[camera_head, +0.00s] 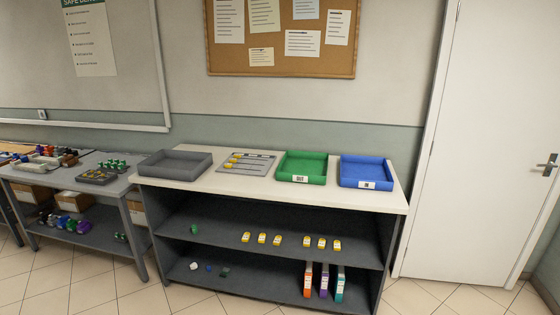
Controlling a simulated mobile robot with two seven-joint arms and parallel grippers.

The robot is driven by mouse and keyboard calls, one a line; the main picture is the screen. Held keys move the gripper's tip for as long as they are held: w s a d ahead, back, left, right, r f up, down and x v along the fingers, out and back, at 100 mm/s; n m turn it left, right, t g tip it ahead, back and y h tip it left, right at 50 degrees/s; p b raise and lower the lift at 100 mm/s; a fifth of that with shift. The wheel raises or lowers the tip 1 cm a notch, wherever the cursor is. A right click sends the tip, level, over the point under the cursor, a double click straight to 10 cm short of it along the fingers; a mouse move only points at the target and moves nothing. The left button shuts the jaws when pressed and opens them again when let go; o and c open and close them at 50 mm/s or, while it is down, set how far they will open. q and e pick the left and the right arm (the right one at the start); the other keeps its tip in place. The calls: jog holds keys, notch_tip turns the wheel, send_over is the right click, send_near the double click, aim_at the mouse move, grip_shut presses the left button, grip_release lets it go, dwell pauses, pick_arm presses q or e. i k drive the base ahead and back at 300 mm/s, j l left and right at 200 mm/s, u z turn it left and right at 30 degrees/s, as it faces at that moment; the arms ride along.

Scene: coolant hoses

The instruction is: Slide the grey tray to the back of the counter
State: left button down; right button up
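The grey tray (146,173) is an open, shallow, empty-looking box at the left end of the cream counter (240,186). Its front wall stands near the counter's front edge, and a strip of wall lies behind the counter. A flat grey board (262,168) with several small yellow pieces lies just to the right of the tray. Neither of my grippers shows in the head view, so nothing touches the tray in what I see.
A green tray (302,180) and a blue tray (366,184) stand further right on the counter. Shelves below hold yellow boxes (262,239) and several binders (324,281). A cluttered table (60,184) adjoins at left. Tiled floor in front is clear.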

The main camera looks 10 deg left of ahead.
aim_at(177, 166)
jog(key=i+j+u, duration=0.1)
jog(key=i+u, duration=0.25)
jog(key=i+l+u, duration=0.1)
jog(key=i+u, duration=0.25)
jog(key=i, duration=0.2)
jog(key=i+l+u, duration=0.15)
jog(key=i+u, duration=0.2)
jog(key=i+j+u, duration=0.15)
jog(key=i+u, duration=0.7)
jog(key=i+l+u, duration=0.15)
jog(key=i+u, duration=0.3)
jog(key=i+j+u, duration=0.2)
jog(key=i, duration=0.3)
jog(key=i+u, duration=0.15)
jog(key=i, duration=0.4)
jog(key=z, duration=1.8)
